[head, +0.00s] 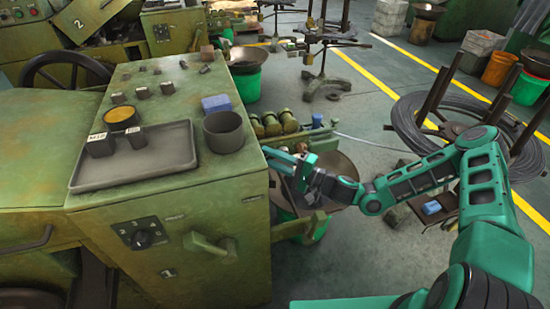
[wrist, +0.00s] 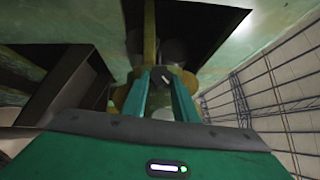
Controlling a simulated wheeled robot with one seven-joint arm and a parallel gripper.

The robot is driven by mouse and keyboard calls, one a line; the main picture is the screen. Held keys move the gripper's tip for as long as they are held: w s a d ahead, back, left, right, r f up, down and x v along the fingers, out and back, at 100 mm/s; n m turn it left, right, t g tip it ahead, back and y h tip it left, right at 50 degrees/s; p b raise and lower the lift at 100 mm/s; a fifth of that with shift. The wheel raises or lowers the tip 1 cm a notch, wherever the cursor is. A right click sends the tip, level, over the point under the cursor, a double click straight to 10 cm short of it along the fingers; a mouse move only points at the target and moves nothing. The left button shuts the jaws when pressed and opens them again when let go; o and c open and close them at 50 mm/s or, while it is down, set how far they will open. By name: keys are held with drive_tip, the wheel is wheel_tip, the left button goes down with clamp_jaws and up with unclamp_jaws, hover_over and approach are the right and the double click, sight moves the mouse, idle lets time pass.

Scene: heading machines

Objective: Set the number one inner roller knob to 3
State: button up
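The green machine marked 1 (head: 175,245) stands at the left in the head view. My gripper (head: 282,162) is at its right side, by the rollers. In the wrist view my gripper (wrist: 165,76) has its two teal fingers apart. A dark round knob-like part (wrist: 165,80) with a white mark lies at the gap between the fingertips. I cannot tell whether the fingers touch it. Its number scale is not readable. A black dial (head: 143,240) with numbers is on the machine's front face, apart from my gripper.
A grey tray (head: 165,170) and dark pot (head: 224,132) sit on the machine top. Brass rollers (head: 272,125) stick out beside my gripper. A pan (head: 335,170) is under the arm. A wire coil (head: 405,125) is on the right. Floor shows beyond.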

drive_tip(key=shift+f, duration=0.15)
drive_tip(key=shift+f+m+t+y, duration=0.1)
drive_tip(key=shift+m+t+y, duration=0.3)
drive_tip(key=shift+m, duration=0.3)
drive_tip(key=o, duration=1.1)
drive_tip(key=shift+c, duration=0.2)
drive_tip(key=shift+d, duration=0.1)
